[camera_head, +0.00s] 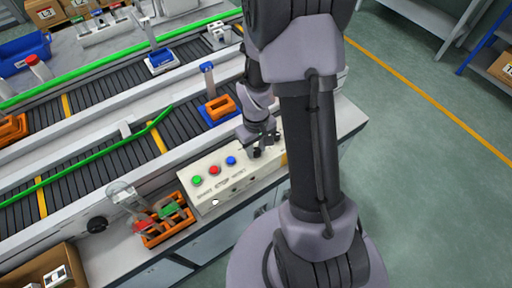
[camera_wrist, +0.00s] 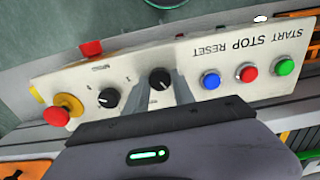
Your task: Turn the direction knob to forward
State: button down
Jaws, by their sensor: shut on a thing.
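A pale control panel (camera_head: 212,203) lies along the front of the conveyor and shows upside down in the wrist view (camera_wrist: 215,55). It carries two black rotary knobs there. My gripper (camera_wrist: 167,92) is at the knob nearer the blue button (camera_wrist: 160,79), with its fingers shut on that knob. The other black knob (camera_wrist: 108,98) stands apart on the side toward the red mushroom button. The knob labels are too small to read, so I cannot tell which is the direction knob or its setting. In the head view my gripper (camera_head: 260,147) is over the panel's right part and hides the knobs.
Blue (camera_wrist: 210,80), red (camera_wrist: 248,72) and green (camera_wrist: 285,66) buttons sit beside the held knob. A red mushroom button (camera_wrist: 56,116) is at the panel's other end. An orange rack (camera_head: 168,228) stands left of the panel. Open floor (camera_head: 430,150) lies to the right.

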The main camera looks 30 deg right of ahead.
aim_at(256, 151)
jog(key=c, duration=1.1)
grip_release()
jog(key=shift+o, duration=0.2)
notch_tip(256, 151, up, 17)
jog(key=p, duration=0.6)
jog(key=shift+r, duration=0.2)
jog(key=s+a+r+m+t+y+b, duration=0.1)
jog(key=s+a+r+m+t+b, duration=0.1)
jog(key=s+a, duration=0.4)
jog(key=s+a+r+m+t+y+b, duration=0.1)
jog(key=s+a+r+m+t+b, duration=0.2)
jog(key=s+a+r+b, duration=0.2)
jog(key=a+r, duration=0.2)
jog(key=a, duration=0.1)
jog(key=shift+s+a+r+t+b, duration=0.15)
jog(key=shift+s+a+t+b, duration=0.2)
jog(key=shift+t+b, duration=0.05)
